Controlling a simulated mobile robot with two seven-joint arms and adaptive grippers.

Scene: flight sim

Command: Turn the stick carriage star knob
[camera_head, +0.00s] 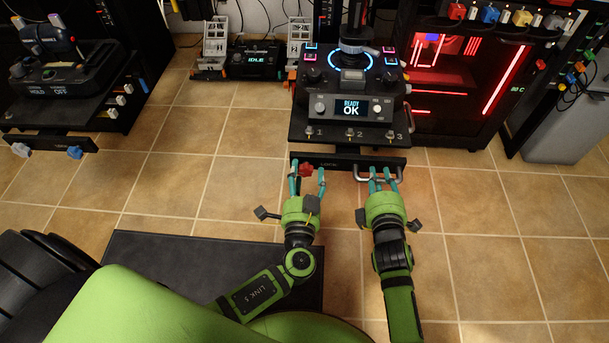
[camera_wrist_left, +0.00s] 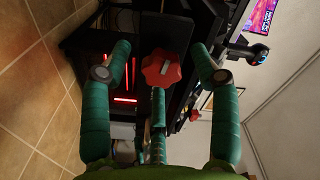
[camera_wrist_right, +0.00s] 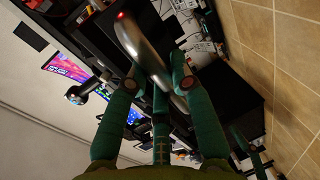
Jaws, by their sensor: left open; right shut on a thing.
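The red star knob (camera_head: 306,170) sits on the front edge of the stick carriage (camera_head: 340,163), toward its left end. It also shows in the left wrist view (camera_wrist_left: 163,69), ahead of the fingers and between them. My left gripper (camera_head: 307,181) is open around the knob's front, and no finger visibly closes on it. My right gripper (camera_head: 383,178) is shut on the metal handle (camera_head: 353,173) at the carriage's right side. In the right wrist view the curved handle (camera_wrist_right: 140,50) runs between the fingers. The knob's far side is hidden.
A red-lit computer case (camera_head: 462,85) stands to the right. A second carriage (camera_head: 50,142) with blue and white knobs is at the left. A dark mat (camera_head: 150,270) lies on the tiled floor.

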